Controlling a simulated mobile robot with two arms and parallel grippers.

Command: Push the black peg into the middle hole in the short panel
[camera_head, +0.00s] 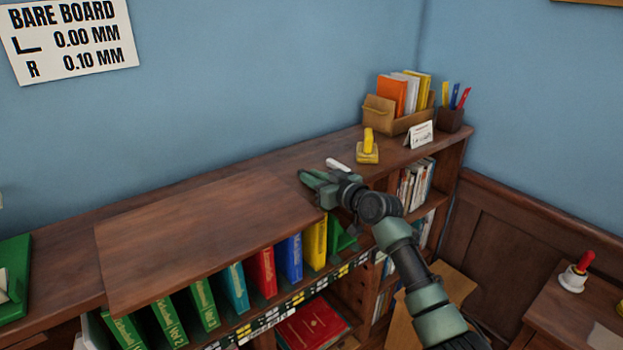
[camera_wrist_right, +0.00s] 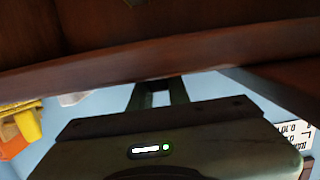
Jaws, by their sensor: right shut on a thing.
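My right gripper (camera_head: 303,176) is over the bookcase top, at the right end of a loose brown board. An upright wooden panel (camera_head: 361,284) with small dark dots like holes stands below, right of the books. I cannot tell whether it is the short panel, and no middle hole can be made out. My left gripper is not in view.
The loose board (camera_head: 200,235) lies across the bookcase above several coloured books. A yellow stamp-like thing (camera_head: 368,154), a small white thing (camera_head: 337,165), a file box (camera_head: 396,119) and a pen cup (camera_head: 451,119) stand on the top. A red-handled bell (camera_head: 575,277) stands at right.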

